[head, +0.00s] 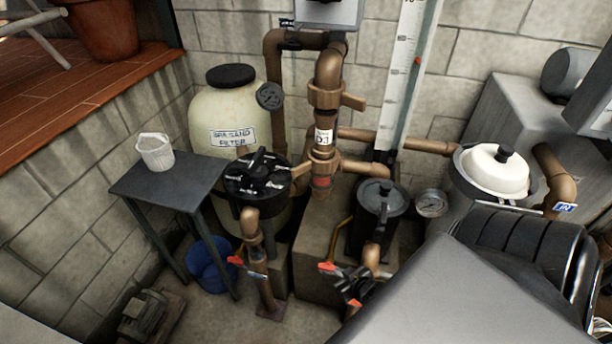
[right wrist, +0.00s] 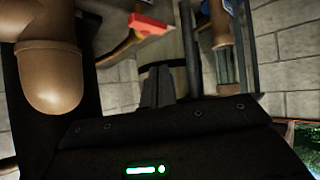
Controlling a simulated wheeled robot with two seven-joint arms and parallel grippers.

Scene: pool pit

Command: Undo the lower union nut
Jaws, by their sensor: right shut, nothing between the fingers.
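The brown vertical pipe stands in the middle of the head view. The lower union nut (head: 322,162) is a brown ring on it, just below the white D3 label (head: 322,137), with a red band under it. An upper union nut (head: 325,95) sits higher on the same pipe. My right gripper (head: 350,282) is low in front of the black strainer pot, below and apart from the lower nut. Its dark fingers (right wrist: 155,88) are shut and empty in the right wrist view. The lower nut cannot be made out in that view. My left gripper is not in view.
The black strainer pot (head: 378,205) and the black multiport valve (head: 257,176) flank the pipe. Red-tipped valve levers (head: 235,260) stick out low down. In the right wrist view, a brown elbow (right wrist: 50,80) is close by.

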